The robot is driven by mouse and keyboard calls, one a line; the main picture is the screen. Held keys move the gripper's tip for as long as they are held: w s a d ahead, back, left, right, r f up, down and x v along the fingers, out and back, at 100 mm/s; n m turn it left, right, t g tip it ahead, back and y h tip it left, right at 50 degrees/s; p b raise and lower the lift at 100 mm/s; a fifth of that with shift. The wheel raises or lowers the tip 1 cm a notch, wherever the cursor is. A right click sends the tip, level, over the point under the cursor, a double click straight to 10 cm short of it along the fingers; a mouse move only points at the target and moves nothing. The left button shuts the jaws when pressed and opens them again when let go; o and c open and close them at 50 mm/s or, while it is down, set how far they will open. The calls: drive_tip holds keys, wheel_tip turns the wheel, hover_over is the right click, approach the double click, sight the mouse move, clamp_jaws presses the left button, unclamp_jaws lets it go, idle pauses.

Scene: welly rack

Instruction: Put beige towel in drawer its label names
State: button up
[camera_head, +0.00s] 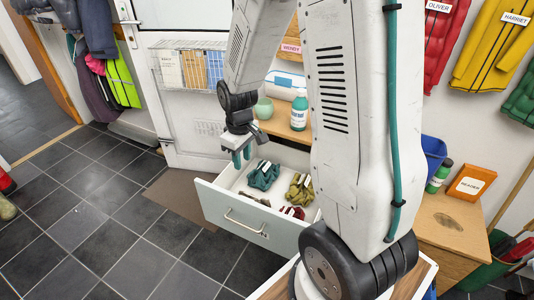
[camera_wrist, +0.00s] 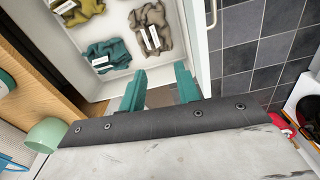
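A pale drawer (camera_head: 228,208) stands pulled open in the head view, with its white interior also in the wrist view (camera_wrist: 120,84). A grey-brown towel (camera_wrist: 150,32) with a white label lies in it near the front; it is the nearest to beige that I see. A teal towel (camera_head: 263,175) and an olive towel (camera_head: 299,188) lie farther back, also labelled. A dark red cloth (camera_head: 292,212) lies towards the right. My gripper (camera_wrist: 160,90) has teal fingers spread apart with nothing between them; in the head view (camera_head: 242,158) it hangs above the drawer's left end. The label writing is unreadable.
A wooden shelf behind the drawer carries a teal bottle (camera_head: 299,110) and a green bowl (camera_head: 264,107). A wire basket (camera_head: 188,66) hangs on the white door.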

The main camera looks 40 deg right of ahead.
drive_tip(key=s+a+r+m, duration=0.1)
drive_tip(key=s+a+r, duration=0.1)
drive_tip(key=s+r, duration=0.35)
drive_tip(key=s+a+r+m, duration=0.1)
drive_tip(key=s+a+r, duration=0.2)
drive_tip(key=r, duration=0.5)
drive_tip(key=s+a+r, duration=0.1)
drive_tip(key=s+r, duration=0.3)
drive_tip(key=s, duration=0.2)
drive_tip(key=s+a+r+m+t, duration=0.1)
drive_tip(key=s+a+r, duration=0.1)
drive_tip(key=s, duration=0.5)
drive_tip(key=shift+s+r+m, duration=0.15)
drive_tip(key=shift+r+m, duration=0.15)
drive_tip(key=shift+r, duration=0.6)
drive_tip(key=shift+c, duration=0.2)
clamp_jaws()
drive_tip(key=shift+a, duration=0.15)
